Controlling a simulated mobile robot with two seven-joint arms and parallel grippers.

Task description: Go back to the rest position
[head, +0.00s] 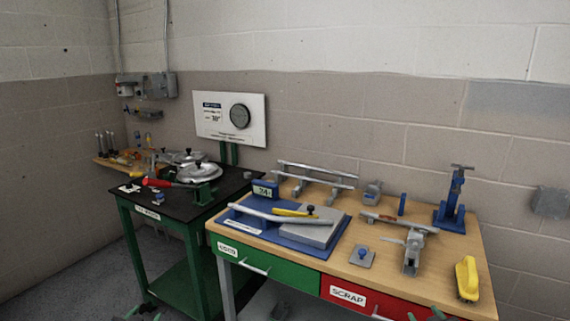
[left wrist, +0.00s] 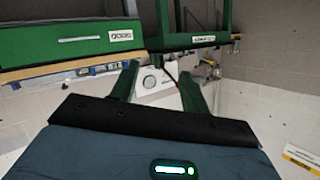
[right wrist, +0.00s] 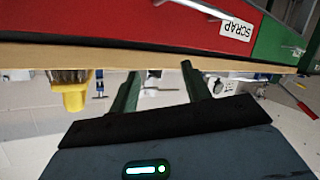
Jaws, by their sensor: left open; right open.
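My left gripper (head: 142,313) shows only as green fingertips at the bottom edge of the head view, low in front of the dark table. In the left wrist view its two green fingers (left wrist: 158,75) stand apart with nothing between them. My right gripper (head: 428,314) shows as green fingertips at the bottom edge, in front of the red SCRAP drawer (head: 362,298). In the right wrist view its fingers (right wrist: 157,78) are also apart and empty. Both grippers are below tabletop height and clear of the objects on the tables.
The wooden workbench (head: 455,267) holds a blue mat with a grey plate, a rail rack, a blue stand (head: 453,205), a grey clamp and a yellow tool (head: 466,278). The dark table (head: 233,187) carries round metal parts and a red handle. A dial board (head: 230,118) stands behind.

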